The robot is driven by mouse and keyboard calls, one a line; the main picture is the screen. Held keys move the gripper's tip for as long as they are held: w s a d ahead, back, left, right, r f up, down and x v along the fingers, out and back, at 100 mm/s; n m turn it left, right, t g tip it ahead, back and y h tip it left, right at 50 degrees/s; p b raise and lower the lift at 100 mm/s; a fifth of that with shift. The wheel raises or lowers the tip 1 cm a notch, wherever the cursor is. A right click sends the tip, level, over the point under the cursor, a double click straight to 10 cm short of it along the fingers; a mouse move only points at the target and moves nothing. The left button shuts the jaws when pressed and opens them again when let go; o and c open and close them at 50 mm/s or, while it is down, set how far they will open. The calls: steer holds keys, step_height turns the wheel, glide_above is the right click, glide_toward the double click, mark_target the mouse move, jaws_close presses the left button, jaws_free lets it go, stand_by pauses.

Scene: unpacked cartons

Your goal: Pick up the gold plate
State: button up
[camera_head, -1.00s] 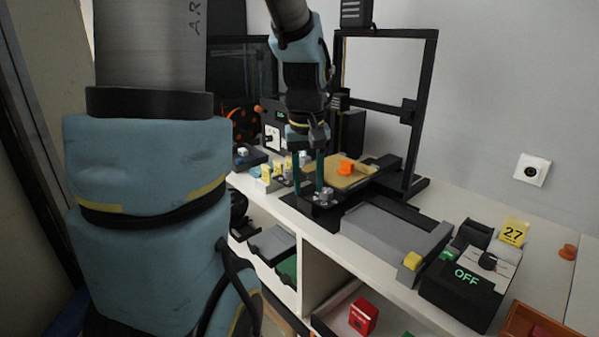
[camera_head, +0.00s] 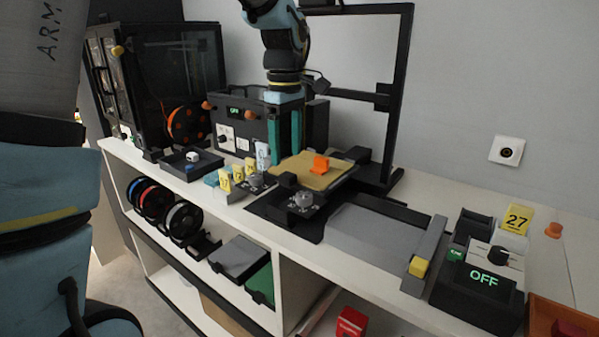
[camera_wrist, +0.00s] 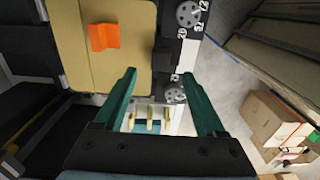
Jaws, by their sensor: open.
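The gold plate (camera_head: 296,172) lies flat on the bed of the 3D printer, inside the black frame. A small orange piece (camera_head: 320,165) stands on it. In the wrist view the gold plate (camera_wrist: 133,14) is at the upper left, with the orange piece (camera_wrist: 103,37) on it. My gripper (camera_head: 284,172) points down at the left edge of the plate, with its two green fingers apart. In the wrist view my gripper (camera_wrist: 160,78) is open and empty, its fingertips near the plate's edge. The head view does not show whether a finger touches the plate.
The black printer frame (camera_head: 388,95) rises behind and right of the plate. Grey knobs (camera_head: 303,199) sit at the bed's front. Yellow tags (camera_head: 238,173) stand left. A grey slab (camera_head: 370,238) and a black OFF box (camera_head: 478,287) are at right. Spools (camera_head: 183,219) hang below.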

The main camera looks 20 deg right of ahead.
mark_target(288, 174)
steer(key=shift+s+f+p, duration=0.15)
steer(key=shift+f+p, duration=0.65)
steer(key=shift+f, duration=1.8)
jaws_close()
